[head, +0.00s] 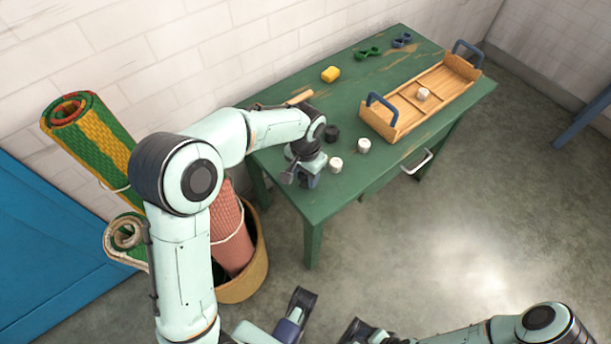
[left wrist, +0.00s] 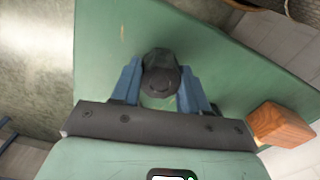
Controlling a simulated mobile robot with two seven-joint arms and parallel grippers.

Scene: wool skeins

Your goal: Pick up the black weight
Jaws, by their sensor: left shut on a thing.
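The black weight (left wrist: 160,75) is a dark, round piece with a knob, seen in the left wrist view between the two blue fingers. My left gripper (head: 308,180) is shut on it over the near left corner of the green table. In the head view the held weight is hidden by the gripper. Another dark round piece (head: 331,133) shows on the table just behind my left wrist. My right arm shows at the bottom of the head view, and its finger state is unclear.
Two white weights (head: 336,165) (head: 364,146) stand right of my left gripper. A wooden tray (head: 398,128) with blue handles holds another white piece (head: 423,94). A yellow block (head: 331,74) and green and blue items (head: 369,53) (head: 402,40) lie at the back.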

